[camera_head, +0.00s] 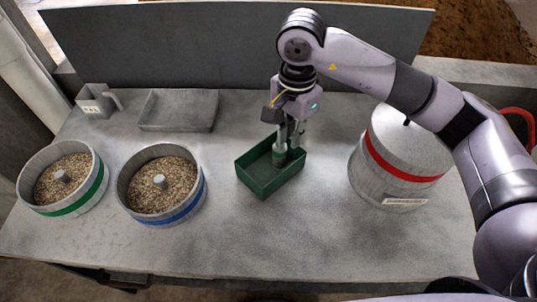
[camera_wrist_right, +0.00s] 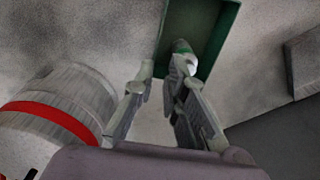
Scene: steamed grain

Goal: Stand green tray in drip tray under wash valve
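The green tray (camera_head: 252,184) is an open rectangular box sitting on the grey tabletop, right of centre in the head view. It also shows at the top of the right wrist view (camera_wrist_right: 217,42). My right gripper (camera_head: 288,150) points down at the tray's far right side. One finger reaches inside the tray and the other appears outside it. The fingers are apart, with the tray's wall seemingly between them; contact is not clear. A shallow grey tray (camera_head: 178,126), possibly the drip tray, lies empty at the back left. I cannot make out a wash valve. My left gripper is not visible.
Two round tubs of grain stand at left, one with a green band (camera_head: 84,192), one with a blue band (camera_head: 182,214). A lidded drum with a red band (camera_head: 385,184) stands at right. A grey handled cup (camera_head: 92,105) is at the back left. The front middle is clear.

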